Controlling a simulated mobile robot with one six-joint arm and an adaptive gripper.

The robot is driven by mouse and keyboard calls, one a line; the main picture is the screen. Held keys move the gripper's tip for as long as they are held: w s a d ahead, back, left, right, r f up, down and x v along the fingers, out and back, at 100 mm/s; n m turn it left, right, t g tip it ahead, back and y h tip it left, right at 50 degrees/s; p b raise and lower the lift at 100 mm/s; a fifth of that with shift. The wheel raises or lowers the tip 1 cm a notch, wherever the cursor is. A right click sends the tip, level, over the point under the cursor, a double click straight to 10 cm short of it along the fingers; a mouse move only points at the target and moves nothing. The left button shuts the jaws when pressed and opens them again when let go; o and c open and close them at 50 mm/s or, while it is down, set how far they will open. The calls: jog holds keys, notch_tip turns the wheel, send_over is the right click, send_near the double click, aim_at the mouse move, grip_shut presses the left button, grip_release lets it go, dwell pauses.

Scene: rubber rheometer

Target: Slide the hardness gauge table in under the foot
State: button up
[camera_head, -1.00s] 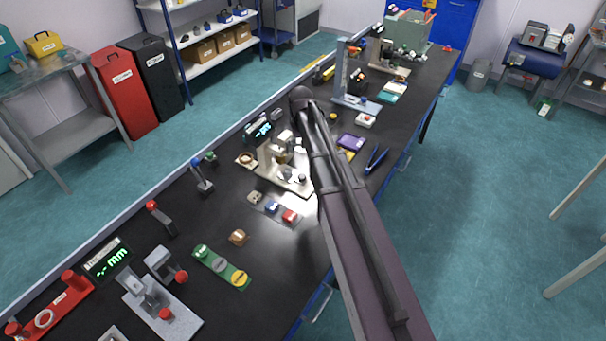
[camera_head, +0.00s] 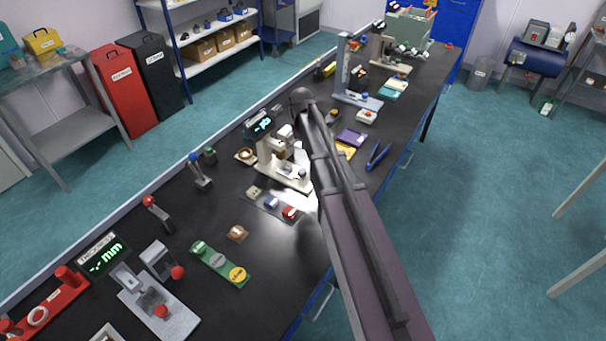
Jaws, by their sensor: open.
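The hardness gauge appears to be the cream stand (camera_head: 287,180) with a flat base and an upright, in the middle of the bench. Its right side is partly covered by my arm. The small table and the foot are too small and too covered to tell apart, so I cannot tell whether the table is under the foot. A dark display (camera_head: 262,123) with cyan digits stands just behind the stand. My dark arm reaches up the picture past the right side of the stand. My gripper is not visible; the arm appears to hide it.
In front of the stand lies a strip with a blue and a red button (camera_head: 289,212). A green plate (camera_head: 219,264) and a grey lever device (camera_head: 160,308) stand nearer. Blue tweezers (camera_head: 378,155) lie right of my arm. Bare bench (camera_head: 275,245) lies between the strip and the front edge.

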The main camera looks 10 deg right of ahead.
aim_at(302, 171)
jog(key=shift+f+b, duration=5.1)
jog(key=shift+f, duration=0.25)
